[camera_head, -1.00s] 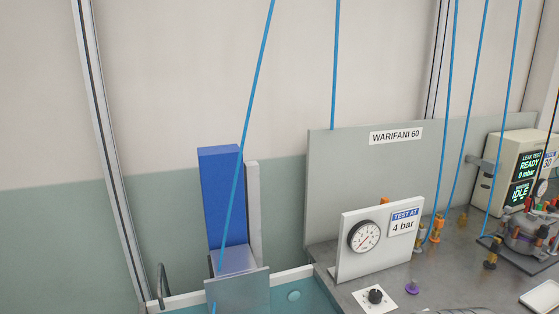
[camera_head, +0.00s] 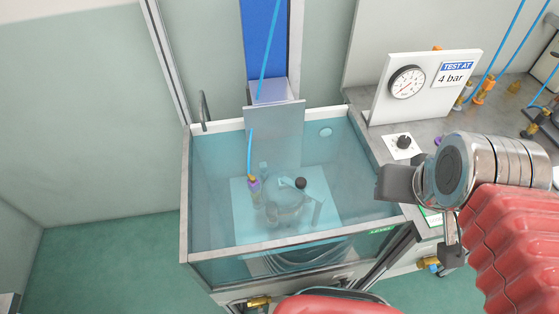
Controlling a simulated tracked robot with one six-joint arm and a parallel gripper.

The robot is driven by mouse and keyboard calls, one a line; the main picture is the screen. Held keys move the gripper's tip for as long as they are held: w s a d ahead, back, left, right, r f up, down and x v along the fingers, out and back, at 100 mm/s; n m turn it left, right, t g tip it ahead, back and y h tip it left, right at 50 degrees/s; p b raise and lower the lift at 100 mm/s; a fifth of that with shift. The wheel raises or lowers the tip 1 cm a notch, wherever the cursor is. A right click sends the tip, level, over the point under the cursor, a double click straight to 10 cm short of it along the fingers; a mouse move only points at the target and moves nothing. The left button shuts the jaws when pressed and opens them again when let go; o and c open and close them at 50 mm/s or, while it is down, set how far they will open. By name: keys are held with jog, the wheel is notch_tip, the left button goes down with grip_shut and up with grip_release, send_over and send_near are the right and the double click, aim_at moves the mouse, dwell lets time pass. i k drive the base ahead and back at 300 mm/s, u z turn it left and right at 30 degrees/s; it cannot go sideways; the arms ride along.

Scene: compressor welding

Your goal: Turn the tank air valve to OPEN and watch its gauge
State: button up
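The valve knob (camera_head: 404,142) is a small black knob on a white plate, on the grey bench right of the water tank. Its setting is too small to read. The round gauge (camera_head: 407,82) with a white face is on an upright white panel behind the knob. Its needle position cannot be read surely. A "TEST AT 4 bar" label (camera_head: 455,73) is beside it. My gripper (camera_head: 420,220) is at the right, in front of the knob in the picture and apart from it. Its dark fingers show one above the other with a gap, and nothing is seen between them.
A glass-walled water tank (camera_head: 190,205) fills the middle, with a compressor (camera_head: 290,205) under water and a blue hose (camera_head: 250,150) running to it. A clear grey plate (camera_head: 275,125) hangs at its back. Brass fittings (camera_head: 485,88) stand right of the panel.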

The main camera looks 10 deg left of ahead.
aim_at(433, 269)
jog(key=z, duration=0.3)
jog(key=k, duration=1.1)
jog(key=z, duration=0.55)
jog(key=i, duration=1)
